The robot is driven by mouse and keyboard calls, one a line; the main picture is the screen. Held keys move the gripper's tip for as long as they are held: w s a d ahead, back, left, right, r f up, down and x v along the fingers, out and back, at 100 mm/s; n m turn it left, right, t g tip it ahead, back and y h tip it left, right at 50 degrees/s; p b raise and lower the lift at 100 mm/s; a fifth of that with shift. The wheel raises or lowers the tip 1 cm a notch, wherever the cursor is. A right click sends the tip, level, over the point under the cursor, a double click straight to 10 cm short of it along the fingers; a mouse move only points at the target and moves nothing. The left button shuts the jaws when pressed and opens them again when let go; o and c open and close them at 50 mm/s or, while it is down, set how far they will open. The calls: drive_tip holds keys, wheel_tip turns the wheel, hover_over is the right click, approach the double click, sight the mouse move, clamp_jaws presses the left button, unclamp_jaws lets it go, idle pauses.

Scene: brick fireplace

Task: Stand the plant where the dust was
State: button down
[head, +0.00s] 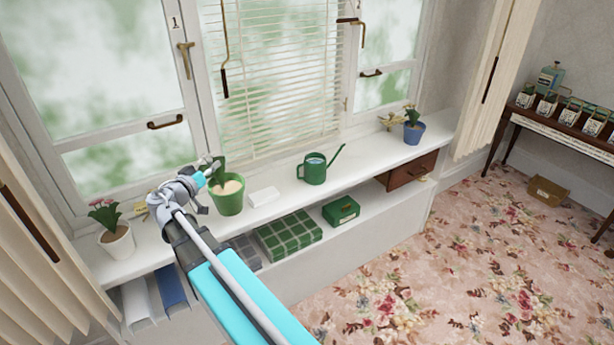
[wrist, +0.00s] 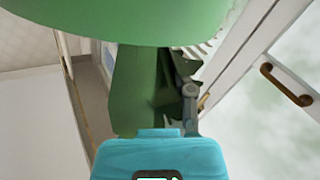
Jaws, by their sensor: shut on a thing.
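The plant in a green pot (head: 230,203) shows in the head view, upright over the white windowsill. Pale soil shows at its top, with dark green growth on the left side. My gripper (head: 209,174) is shut on the plant at its left side. The exact contact is hidden by my wrist, and I cannot tell whether the pot rests on the sill. In the wrist view a large green curved surface (wrist: 125,22) fills the top, with a darker green part below it near the fingers. I can make out no dust.
A flower in a white pot (head: 117,243) stands left. A flat white block (head: 264,197), a green watering can (head: 313,172) and a blue-potted plant (head: 413,133) stand to the right on the sill (head: 365,162). Books, a checked box (head: 288,236) and a green box (head: 341,211) sit below.

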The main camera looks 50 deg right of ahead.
drive_tip(key=shift+w+d, duration=0.1)
drive_tip(key=shift+d, duration=0.15)
idle(0.4)
drive_tip(key=w+a+f+b, duration=0.2)
drive_tip(key=w+f+b, duration=0.7)
drive_tip(key=w, duration=0.4)
drive_tip(key=shift+a, duration=0.1)
idle(0.4)
